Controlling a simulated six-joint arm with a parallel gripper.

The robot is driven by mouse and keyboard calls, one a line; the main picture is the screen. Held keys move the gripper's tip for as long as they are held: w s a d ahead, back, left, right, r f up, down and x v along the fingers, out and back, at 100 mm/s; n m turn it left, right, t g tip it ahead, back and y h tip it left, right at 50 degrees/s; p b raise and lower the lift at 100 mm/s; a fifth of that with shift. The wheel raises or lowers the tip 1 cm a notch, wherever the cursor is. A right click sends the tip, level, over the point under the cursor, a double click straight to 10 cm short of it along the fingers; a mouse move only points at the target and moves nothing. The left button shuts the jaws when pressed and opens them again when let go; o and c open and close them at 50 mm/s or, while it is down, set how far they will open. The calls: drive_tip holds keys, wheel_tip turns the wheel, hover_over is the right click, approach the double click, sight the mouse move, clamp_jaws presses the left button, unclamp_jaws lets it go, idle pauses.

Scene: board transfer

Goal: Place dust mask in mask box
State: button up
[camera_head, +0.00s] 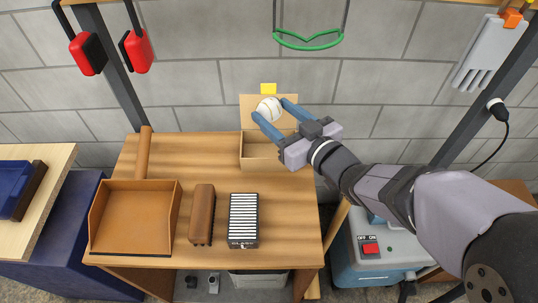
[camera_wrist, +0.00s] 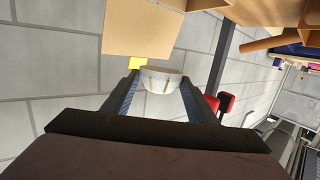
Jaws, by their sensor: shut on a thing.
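The dust mask (camera_head: 269,109) is white and rounded. My gripper (camera_head: 275,110) is shut on it, with the blue fingers on either side. In the wrist view the mask (camera_wrist: 162,80) sits between the fingertips of my gripper (camera_wrist: 160,88). The mask box (camera_head: 262,149) is an open cardboard box at the back of the wooden table. Its raised lid stands behind the mask, with a yellow tag on top. In the head view the mask appears above the box opening.
A dustpan (camera_head: 134,217), a brown brush (camera_head: 202,214) and a black-and-white striped item (camera_head: 243,219) lie on the wooden table (camera_head: 289,230). Red and black items hang at the upper left. A blue machine (camera_head: 377,256) stands right of the table.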

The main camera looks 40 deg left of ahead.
drive_tip(key=shift+f+p, duration=0.3)
drive_tip(key=shift+f, duration=4.7)
drive_tip(key=shift+f, duration=0.15)
drive_tip(key=shift+f+b, duration=0.35)
drive_tip(key=shift+b, duration=0.15)
drive_tip(key=shift+f, duration=0.15)
drive_tip(key=o, duration=1)
